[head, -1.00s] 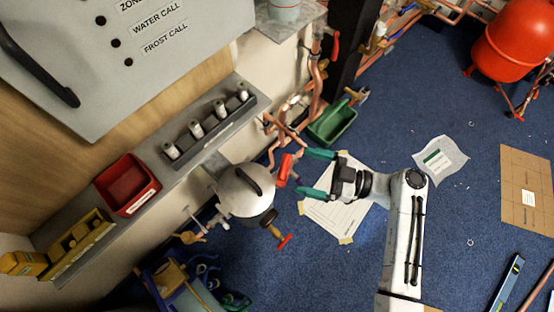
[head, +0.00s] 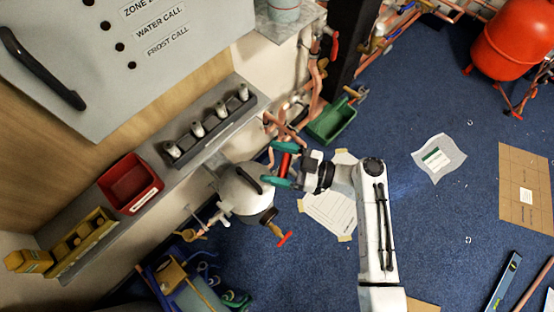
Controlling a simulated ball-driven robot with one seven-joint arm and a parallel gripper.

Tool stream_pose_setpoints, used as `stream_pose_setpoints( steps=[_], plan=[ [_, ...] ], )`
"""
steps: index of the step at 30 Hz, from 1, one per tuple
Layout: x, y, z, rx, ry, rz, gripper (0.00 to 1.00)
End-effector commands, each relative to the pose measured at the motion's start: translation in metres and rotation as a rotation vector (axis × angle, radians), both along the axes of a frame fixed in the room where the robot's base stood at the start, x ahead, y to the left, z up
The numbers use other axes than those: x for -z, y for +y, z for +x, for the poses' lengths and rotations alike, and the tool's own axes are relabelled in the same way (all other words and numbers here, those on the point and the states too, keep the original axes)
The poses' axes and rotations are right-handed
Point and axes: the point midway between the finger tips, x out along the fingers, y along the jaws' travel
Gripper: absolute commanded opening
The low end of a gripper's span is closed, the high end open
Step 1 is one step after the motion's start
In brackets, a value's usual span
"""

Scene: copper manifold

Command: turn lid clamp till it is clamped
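A silver pot (head: 238,190) with a domed lid stands against the wall ledge, with a dark curved handle (head: 246,180) on its lid. A red grip (head: 286,163) at the pot's upper right side appears to be the lid clamp; its mounting is hidden. My gripper (head: 280,165) is at this red grip, one teal finger above and one below it. The fingers are apart, and I cannot see contact. A second red handle (head: 284,239) sits on a brass valve (head: 268,217) below the pot.
Copper pipes (head: 283,128) and a green bin (head: 331,122) are just above my gripper. A grey ledge holds a red bin (head: 128,184) and a yellow tray (head: 83,238). A taped paper sheet (head: 335,215) lies on the blue floor. The floor to the right is largely open.

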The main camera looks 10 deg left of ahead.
Motion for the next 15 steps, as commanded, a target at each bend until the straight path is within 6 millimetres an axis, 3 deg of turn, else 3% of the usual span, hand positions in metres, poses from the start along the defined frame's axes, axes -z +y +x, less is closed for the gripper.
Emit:
stream_pose_setpoints(
  steps=[2,12,15],
  plan=[
    [0.0,-0.0001,0.0,0.0,0.0,0.0,0.79],
    [0.0,-0.0003,0.0,0.0,0.0,0.0,0.46],
    [0.0001,-0.0003,-0.0001,0.002,0.0,0.0,0.45]
  ],
)
